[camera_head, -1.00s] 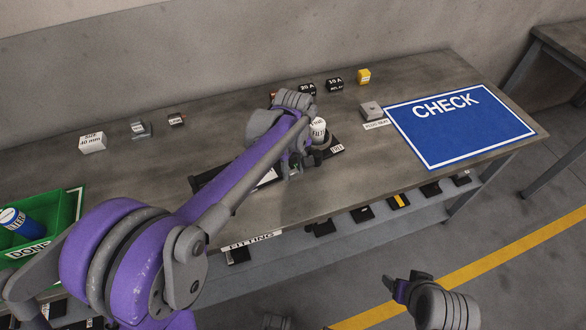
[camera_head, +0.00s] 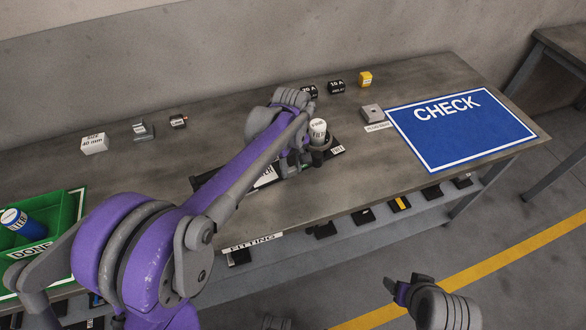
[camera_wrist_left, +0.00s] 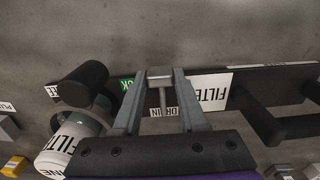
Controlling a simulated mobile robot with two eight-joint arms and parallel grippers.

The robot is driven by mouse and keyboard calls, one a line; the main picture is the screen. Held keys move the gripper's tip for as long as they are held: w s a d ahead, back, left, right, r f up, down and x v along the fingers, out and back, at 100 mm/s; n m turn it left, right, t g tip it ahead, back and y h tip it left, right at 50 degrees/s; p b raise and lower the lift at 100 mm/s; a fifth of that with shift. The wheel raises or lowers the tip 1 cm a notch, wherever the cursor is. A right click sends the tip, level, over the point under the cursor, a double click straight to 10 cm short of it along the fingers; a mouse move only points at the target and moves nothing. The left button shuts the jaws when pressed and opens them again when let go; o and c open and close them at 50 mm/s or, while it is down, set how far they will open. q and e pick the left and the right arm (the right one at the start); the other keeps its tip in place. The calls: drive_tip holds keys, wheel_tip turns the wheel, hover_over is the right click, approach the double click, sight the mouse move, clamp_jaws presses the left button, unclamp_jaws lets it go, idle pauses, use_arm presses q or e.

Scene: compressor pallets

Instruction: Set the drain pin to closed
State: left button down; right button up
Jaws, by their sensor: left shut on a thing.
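My left gripper (camera_head: 290,166) reaches down to the black fixture (camera_head: 338,147) in the middle of the bench. In the left wrist view its two grey fingers (camera_wrist_left: 160,76) meet at their tips, shut on the drain pin (camera_wrist_left: 163,100), a thin grey pin beside a label that reads partly as DRAIN (camera_wrist_left: 165,112). The pin's closed or open setting cannot be read. A green label (camera_wrist_left: 127,84), partly covered, lies left of the fingers. A white filter canister (camera_head: 318,128) stands upright on the fixture beside the gripper. My right gripper (camera_head: 408,284) hangs empty beyond the bench's front edge.
A blue CHECK mat (camera_head: 460,130) lies at the right. A green DONE bin (camera_head: 66,215) with a blue filter stands at the left. Small boxes and parts line the back, including a yellow box (camera_head: 365,79). A lower shelf holds dark parts.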

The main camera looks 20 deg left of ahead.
sight(291, 169)
use_arm(q)
drive_tip(key=shift+c, duration=2.2)
unclamp_jaws()
wheel_tip(291, 169, up, 11)
drive_tip(key=p, duration=0.1)
drive_tip(key=shift+f, duration=0.1)
drive_tip(key=shift+s, duration=0.1)
drive_tip(key=s+a+f+m+t+p, duration=0.1)
drive_tip(key=s+m, duration=0.3)
drive_tip(key=s, duration=0.7)
drive_tip(key=s+a+f+m+t+p, duration=0.2)
drive_tip(key=s+f+m+t+p, duration=0.1)
drive_tip(key=s, duration=0.8)
drive_tip(key=shift+a+m+t+p, duration=0.25)
drive_tip(key=shift+m+t+p, duration=0.45)
drive_tip(key=shift+m+p, duration=0.15)
